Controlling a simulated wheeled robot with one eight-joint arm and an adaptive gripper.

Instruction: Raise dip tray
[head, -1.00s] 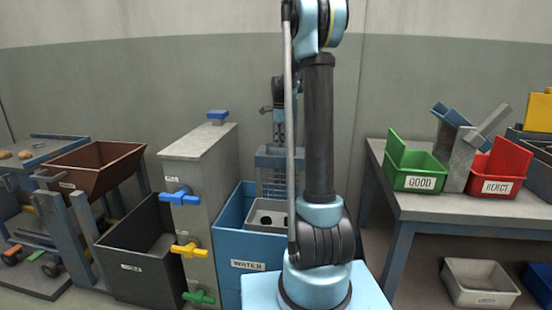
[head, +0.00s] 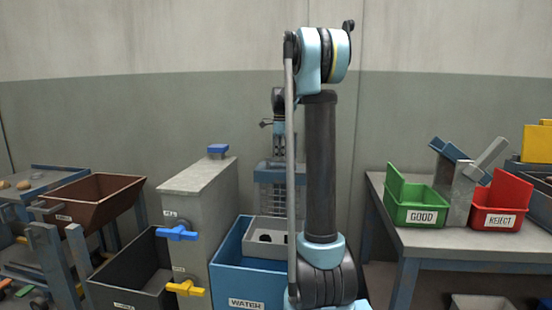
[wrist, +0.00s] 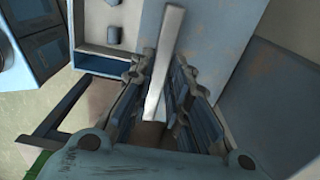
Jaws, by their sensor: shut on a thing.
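The grey dip tray (head: 255,224), with dark round openings, is at the top of the blue tank (head: 225,252) labelled WATER. A blue upright frame (head: 265,178) rises from the tray's back. My gripper (head: 279,152) is at the top of that frame, partly hidden behind my arm. In the wrist view my gripper (wrist: 156,82) is shut with a pale bar (wrist: 168,40) running between its fingers. The tray's right side is hidden by my arm.
A grey cabinet (head: 197,190) with coloured valve handles stands left of the tank. Further left are a dark bin (head: 130,275) and a brown hopper (head: 95,198). At right, a table holds a green GOOD bin (head: 418,213) and a red REJECT bin (head: 500,218).

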